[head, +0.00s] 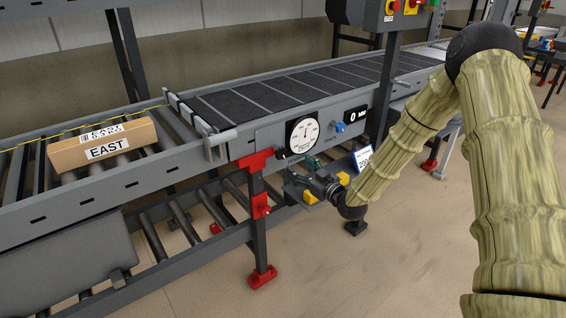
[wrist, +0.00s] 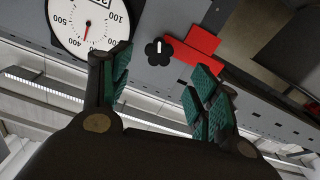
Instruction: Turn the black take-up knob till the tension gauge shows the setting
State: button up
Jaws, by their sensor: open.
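The black take-up knob (wrist: 158,52), lobed with a white mark, sits on the grey side panel between the gauge and a red bracket. It shows small in the head view (head: 281,154). The round white tension gauge (head: 303,133) is just above it; in the wrist view the gauge (wrist: 88,22) is upside down and partly cut off, its red needle between the 200 and 400 marks, exact value unclear. My gripper (wrist: 165,64) is open, with the knob seen beyond the gap between its green-padded fingers. In the head view my gripper (head: 291,180) is below the knob, apparently apart from it.
A blue knob (head: 339,127) and a black "0 MM" display (head: 355,115) are right of the gauge. A card reading "200" (head: 363,160) stands lower right. A red bracket (head: 255,160) tops the post beside the knob. A cardboard box marked EAST (head: 103,145) lies on the rollers.

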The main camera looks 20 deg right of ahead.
aim_at(283, 155)
jog(key=x, duration=1)
jog(key=shift+w+a, duration=0.1)
jog(key=shift+w, duration=0.3)
jog(key=c, duration=1)
